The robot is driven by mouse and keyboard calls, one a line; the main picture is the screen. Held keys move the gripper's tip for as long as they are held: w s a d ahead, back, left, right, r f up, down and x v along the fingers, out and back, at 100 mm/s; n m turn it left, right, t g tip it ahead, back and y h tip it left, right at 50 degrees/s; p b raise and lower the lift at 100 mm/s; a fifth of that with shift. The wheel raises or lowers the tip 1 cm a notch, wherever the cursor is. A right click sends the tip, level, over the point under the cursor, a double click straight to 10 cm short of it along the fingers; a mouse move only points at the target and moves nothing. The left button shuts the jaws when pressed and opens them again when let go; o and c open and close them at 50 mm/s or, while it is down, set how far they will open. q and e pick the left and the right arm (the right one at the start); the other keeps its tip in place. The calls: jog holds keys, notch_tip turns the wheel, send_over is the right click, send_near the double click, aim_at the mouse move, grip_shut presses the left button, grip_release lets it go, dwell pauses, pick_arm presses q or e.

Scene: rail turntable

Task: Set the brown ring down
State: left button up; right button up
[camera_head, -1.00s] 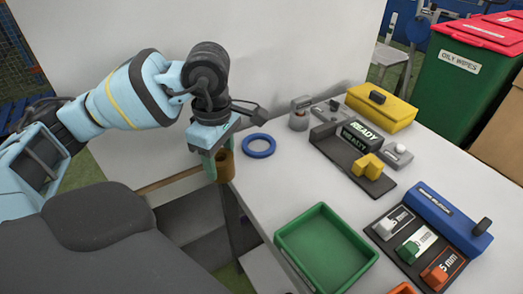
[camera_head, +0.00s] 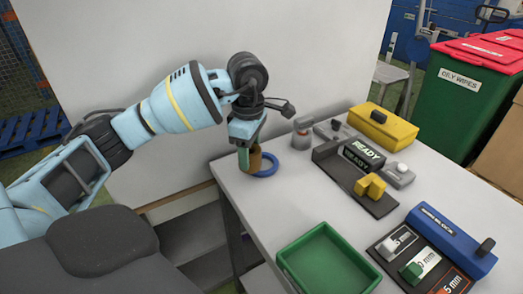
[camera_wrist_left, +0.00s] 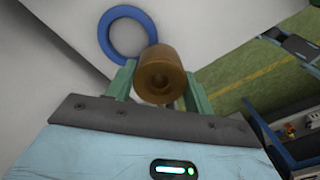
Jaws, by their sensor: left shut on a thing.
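The brown ring (camera_head: 256,160) is a thick, short cylinder with a small hole. My left gripper (camera_head: 249,160) is shut on it near the table's left edge. In the left wrist view the brown ring (camera_wrist_left: 162,78) sits between the green fingers, hole facing the camera. In the left wrist view the brown ring overlaps the edge of the blue ring (camera_wrist_left: 104,38). I cannot tell whether the brown ring touches the table. My right gripper is out of view.
A green tray (camera_head: 283,262) stands at the table's front. A black stand (camera_head: 325,158) with a READY sign, a yellow box (camera_head: 382,128) and a blue block (camera_head: 450,236) with labelled slots stand to the right. The table's middle (camera_head: 300,205) is clear.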

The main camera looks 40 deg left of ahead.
pick_arm(q)
jog(key=shift+w+a+f, duration=0.1)
jog(key=shift+w+a, duration=0.05)
jog(key=shift+w, duration=1.05)
jog(key=shift+w+a+f, duration=0.1)
jog(key=shift+w, duration=1.1)
jog(key=shift+w, duration=0.1)
jog(key=shift+w, duration=0.2)
jog(key=shift+f, duration=1.7)
jog(key=shift+f, duration=0.2)
jog(key=o, duration=1.3)
notch_tip(320, 180, up, 12)
jog(key=shift+r, duration=0.15)
